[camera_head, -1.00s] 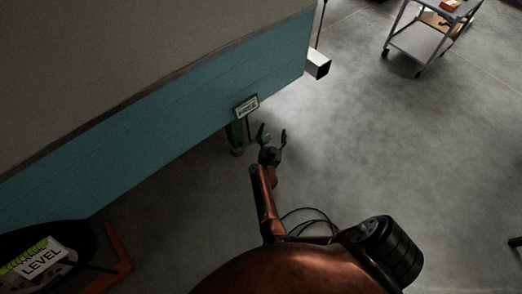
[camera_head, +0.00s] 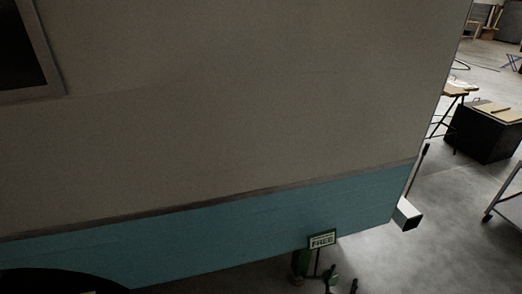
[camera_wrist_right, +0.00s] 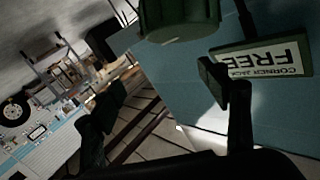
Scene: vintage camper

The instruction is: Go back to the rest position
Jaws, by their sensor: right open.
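My right gripper (camera_head: 344,281) shows at the bottom edge of the head view, just right of the green corner jack (camera_head: 299,264). In the right wrist view, the two dark fingers of this gripper (camera_wrist_right: 165,98) stand wide apart with nothing between them. A small green-framed sign (camera_head: 322,240) reading "FREE" hangs by the jack at the camper's lower edge. The sign (camera_wrist_right: 264,60) appears upside down in the wrist view, beside the right finger, with the green jack (camera_wrist_right: 178,20) above. My left gripper is not in view.
The beige and teal camper wall (camera_head: 230,110) fills most of the head view. A square beam end (camera_head: 407,216) sticks out at its corner. A black box (camera_head: 487,130), a work table (camera_head: 459,88) and part of a cart (camera_head: 505,192) stand at the right. Grey floor lies between.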

